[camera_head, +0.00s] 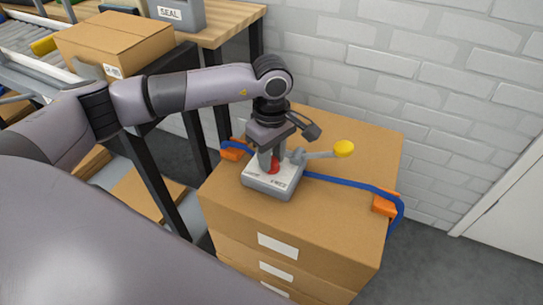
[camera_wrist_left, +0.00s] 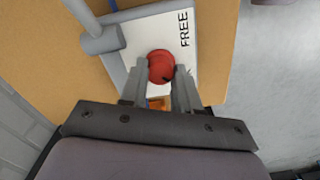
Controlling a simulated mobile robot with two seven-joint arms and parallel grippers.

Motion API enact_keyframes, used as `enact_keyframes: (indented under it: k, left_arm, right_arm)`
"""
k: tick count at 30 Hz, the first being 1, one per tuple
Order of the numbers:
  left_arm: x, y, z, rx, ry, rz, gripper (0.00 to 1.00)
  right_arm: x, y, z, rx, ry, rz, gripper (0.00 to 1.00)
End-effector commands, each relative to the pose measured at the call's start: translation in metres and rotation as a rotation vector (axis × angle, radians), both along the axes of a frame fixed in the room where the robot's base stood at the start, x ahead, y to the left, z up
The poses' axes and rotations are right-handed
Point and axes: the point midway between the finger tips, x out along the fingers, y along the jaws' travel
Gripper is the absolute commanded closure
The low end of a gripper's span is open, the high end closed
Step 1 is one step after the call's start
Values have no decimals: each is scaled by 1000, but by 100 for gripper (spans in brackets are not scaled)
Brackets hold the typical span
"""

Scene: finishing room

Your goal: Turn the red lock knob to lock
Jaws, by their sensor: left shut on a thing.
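The red lock knob (camera_head: 272,168) sits on top of a small grey device (camera_head: 268,190) on a stack of cardboard boxes. My left gripper (camera_head: 268,160) points down at the device and is shut on the knob. In the left wrist view the round knob (camera_wrist_left: 161,64) lies between the two fingertips (camera_wrist_left: 162,76). The white top plate (camera_wrist_left: 140,33) reads FREE along one side there; the other label is hidden or too small to read. The knob's pointer cannot be made out clearly. My right gripper is not in view.
A lever with a yellow ball (camera_head: 344,149) sticks out to the right of the device. A blue strap (camera_head: 345,187) with an orange corner piece (camera_head: 385,206) crosses the box top (camera_head: 330,225). A white brick wall (camera_head: 390,80) stands behind. A workbench (camera_head: 228,28) is at the back left.

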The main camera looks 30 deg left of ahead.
Motion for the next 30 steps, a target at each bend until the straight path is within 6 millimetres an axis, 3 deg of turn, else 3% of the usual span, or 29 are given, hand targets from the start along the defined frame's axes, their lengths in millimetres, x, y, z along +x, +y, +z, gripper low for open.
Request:
enact_keyframes:
  k: [16, 17, 18, 19, 30]
  left_arm:
    - [0, 0, 1, -1, -2, -24, 99]
    - [0, 0, 1, -1, -2, -24, 62]
    - [0, 0, 1, -1, -2, -24, 49]
    - [0, 0, 1, -1, -2, -24, 43]
    - [1, 0, 8, -1, -3, -23, 43]
  right_arm:
    - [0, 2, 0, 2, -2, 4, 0]
    - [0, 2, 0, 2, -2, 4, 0]
    - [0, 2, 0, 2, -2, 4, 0]
    - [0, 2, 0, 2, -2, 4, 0]
    - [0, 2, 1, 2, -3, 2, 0]
